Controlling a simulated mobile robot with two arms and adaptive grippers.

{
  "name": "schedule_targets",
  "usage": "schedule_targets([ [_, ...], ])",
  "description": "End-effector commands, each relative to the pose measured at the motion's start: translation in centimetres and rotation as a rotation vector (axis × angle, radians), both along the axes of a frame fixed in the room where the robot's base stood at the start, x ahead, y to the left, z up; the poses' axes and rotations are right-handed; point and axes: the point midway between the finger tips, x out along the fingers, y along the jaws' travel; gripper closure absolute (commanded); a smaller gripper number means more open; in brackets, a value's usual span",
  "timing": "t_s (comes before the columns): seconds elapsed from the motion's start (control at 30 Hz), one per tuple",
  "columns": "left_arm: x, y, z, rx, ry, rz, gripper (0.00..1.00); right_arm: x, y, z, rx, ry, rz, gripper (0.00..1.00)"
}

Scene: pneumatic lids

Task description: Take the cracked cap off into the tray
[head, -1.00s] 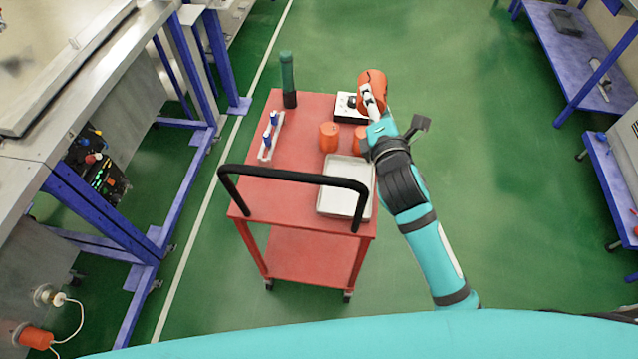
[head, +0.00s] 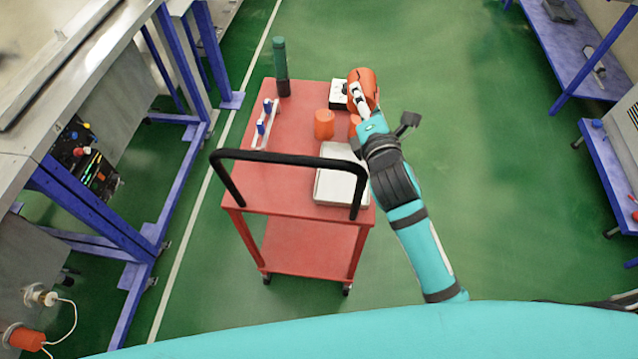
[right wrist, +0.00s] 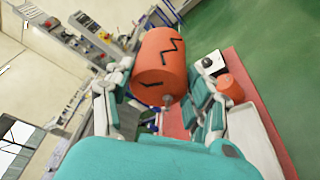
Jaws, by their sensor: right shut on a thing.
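The cracked cap (head: 367,80) is an orange cylinder with black zigzag crack marks, which show in the right wrist view (right wrist: 158,62). My right gripper (head: 358,97) is shut on it and holds it up near the cart's far right corner. In the right wrist view the fingers (right wrist: 165,92) lie either side of the cap's near end. The pale metal tray (head: 328,188) is on the cart's near right, partly behind the handle and my right arm; no cap shows in its visible part. My left gripper is not in view.
Two other orange caps (head: 324,124) (head: 354,121) stand on the red cart (head: 285,170), one partly behind my arm. A white box (head: 338,93), a dark green cylinder (head: 281,66) and a rack (head: 264,128) are there too. The black handle (head: 290,157) rises at the near side.

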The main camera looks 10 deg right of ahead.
Motion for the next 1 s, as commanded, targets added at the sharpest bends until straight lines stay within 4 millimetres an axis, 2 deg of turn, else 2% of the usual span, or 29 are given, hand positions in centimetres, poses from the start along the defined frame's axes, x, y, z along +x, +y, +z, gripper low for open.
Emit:
schedule_targets([
  [0.03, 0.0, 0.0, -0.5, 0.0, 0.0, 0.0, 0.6, 0.0, 0.0, -0.4, 0.001, -0.001, -0.001, 0.79],
  [0.3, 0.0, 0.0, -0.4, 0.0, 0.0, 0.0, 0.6, 0.0, 0.0, -0.2, 0.0, -0.001, 0.0, 0.79],
  [0.33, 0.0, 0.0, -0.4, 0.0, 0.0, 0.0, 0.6, 0.0, 0.0, -0.3, 0.0, -0.001, 0.0, 0.43],
  [0.53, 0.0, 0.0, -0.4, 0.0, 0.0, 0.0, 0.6, 0.0, 0.0, -0.3, 0.0, 0.0, -0.001, 0.18],
  [0.83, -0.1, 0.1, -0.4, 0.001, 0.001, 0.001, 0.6, -0.2, 0.0, -0.3, 0.0, 0.001, 0.0, 0.18],
  [1.0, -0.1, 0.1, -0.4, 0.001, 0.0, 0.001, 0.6, -2.2, 0.0, -0.2, -0.001, 0.001, 0.001, 0.18],
])
